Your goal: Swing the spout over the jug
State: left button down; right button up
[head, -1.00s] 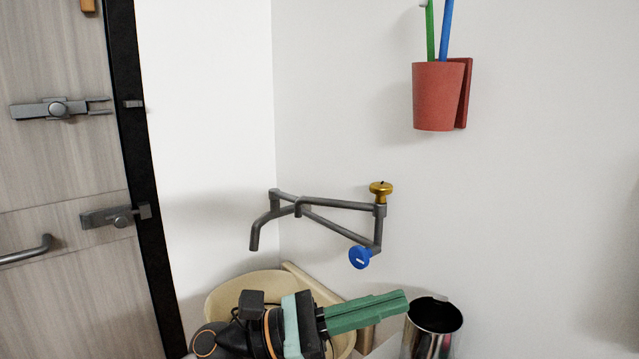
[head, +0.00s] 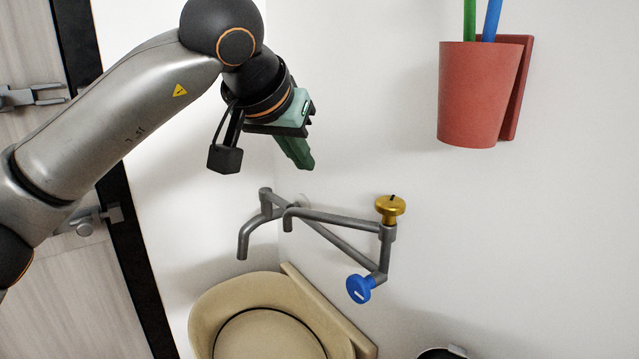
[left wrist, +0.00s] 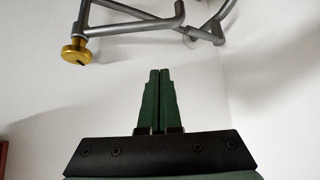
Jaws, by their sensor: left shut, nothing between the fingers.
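The grey jointed spout (head: 262,222) is fixed to the wall, with its down-bent outlet at the left, over the beige basin. A gold knob (head: 390,207) and a blue knob (head: 359,289) sit at its right end. The jug seems to be the shiny metal vessel (head: 440,354) at the bottom edge; only its dark rim area shows. My left gripper (head: 308,167) is shut and empty, pointing down above the spout, apart from it. In the left wrist view, its green fingers (left wrist: 158,72) are together, with the spout's pipes (left wrist: 140,18) beyond. My right gripper is not in view.
The beige basin (head: 200,310) stands below the spout. A red cup holder (head: 478,95) with a green and a blue stick hangs on the wall at upper right. A door (head: 40,300) with latches is at the left. The wall right of the spout is clear.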

pick_arm(q)
jog(key=shift+w+d+f, duration=0.15)
jog(key=shift+w+f, duration=0.25)
jog(key=shift+f, duration=0.9)
jog(key=shift+w+d+f, duration=0.15)
jog(key=shift+w+f, duration=0.3)
jog(key=shift+f, duration=0.9)
jog(key=shift+w+d+f, duration=0.15)
jog(key=shift+w+f, duration=0.25)
jog(key=shift+f, duration=0.9)
